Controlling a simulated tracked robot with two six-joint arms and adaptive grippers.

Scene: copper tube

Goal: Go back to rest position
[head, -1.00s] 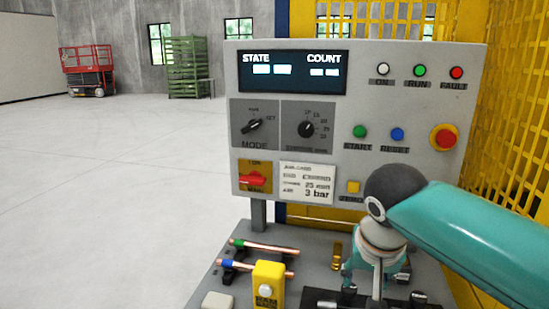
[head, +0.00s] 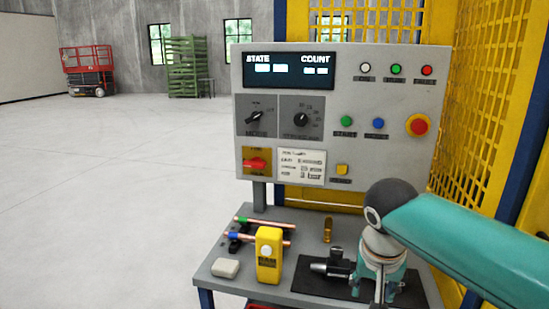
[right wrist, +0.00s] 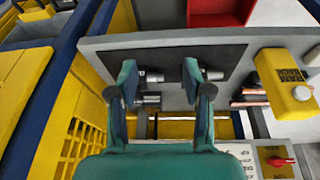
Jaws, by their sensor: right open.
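My right gripper (head: 378,292) is in front of the control panel, above the black mat (head: 312,280) on the grey table. My left gripper is not in view.
Two copper tubes (head: 268,224) lie on black supports, beside a yellow box (head: 269,258) with a white button. A white block (head: 225,268) and a brass piece (head: 327,230) are on the table. The panel (head: 215,201) and yellow mesh fence (head: 490,120) stand behind. Open floor lies left.

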